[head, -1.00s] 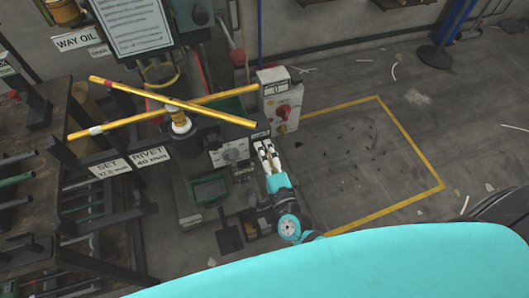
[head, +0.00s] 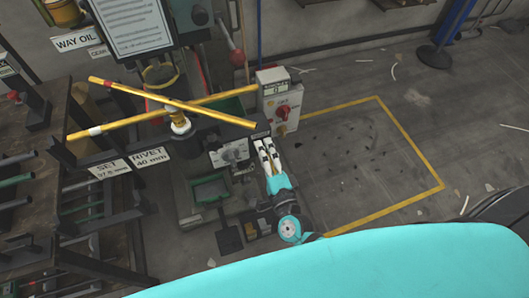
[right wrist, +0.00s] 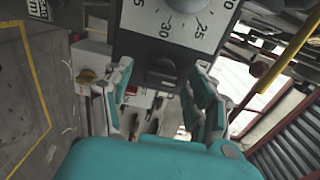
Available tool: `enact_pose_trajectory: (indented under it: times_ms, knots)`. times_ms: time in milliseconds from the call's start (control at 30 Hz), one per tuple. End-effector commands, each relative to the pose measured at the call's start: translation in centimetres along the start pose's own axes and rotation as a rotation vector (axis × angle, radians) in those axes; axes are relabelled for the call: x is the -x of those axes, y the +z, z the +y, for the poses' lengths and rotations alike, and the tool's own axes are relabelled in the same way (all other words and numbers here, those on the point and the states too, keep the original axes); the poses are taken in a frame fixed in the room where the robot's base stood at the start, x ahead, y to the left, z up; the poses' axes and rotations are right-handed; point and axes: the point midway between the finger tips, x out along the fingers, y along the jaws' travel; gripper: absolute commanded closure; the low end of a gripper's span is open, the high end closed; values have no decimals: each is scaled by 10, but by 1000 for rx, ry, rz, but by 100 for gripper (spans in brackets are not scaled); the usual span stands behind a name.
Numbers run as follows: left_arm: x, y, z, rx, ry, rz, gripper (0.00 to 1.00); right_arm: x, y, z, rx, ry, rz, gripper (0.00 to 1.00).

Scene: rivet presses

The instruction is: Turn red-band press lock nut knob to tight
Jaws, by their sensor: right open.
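The press (head: 182,125) stands left of center in the head view. A pale panel with a knob (head: 231,152) is on its front. In the right wrist view a white dial plate (right wrist: 205,32) with numbers and a round grey knob (right wrist: 180,5) is at the top, cut off by the frame. A dark knob-like part (right wrist: 162,72) is below it. My left gripper is not in view.
A white control box (head: 279,95) with a red switch stands just beyond my right gripper. Yellow crossed bars (head: 215,112) spread above the press. A rack (head: 35,205) fills the left side.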

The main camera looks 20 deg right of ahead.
Motion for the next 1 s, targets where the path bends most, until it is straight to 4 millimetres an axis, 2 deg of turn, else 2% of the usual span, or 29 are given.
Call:
enact_pose_trajectory:
  times_ms: [167, 400, 600, 733, 1000]
  knots:
    - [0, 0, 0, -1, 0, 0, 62, 26, 0, 1, -1, 5, -2, 42]
    - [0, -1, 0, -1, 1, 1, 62, 78, 0, 2, 0, 6, -2, 42]
    - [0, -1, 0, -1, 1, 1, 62, 108, 0, 1, 0, 4, -1, 42]
    - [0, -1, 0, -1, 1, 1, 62, 117, 0, 0, -1, 2, 0, 42]
    - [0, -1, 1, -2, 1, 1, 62, 118, 0, 0, -1, 1, -1, 42]
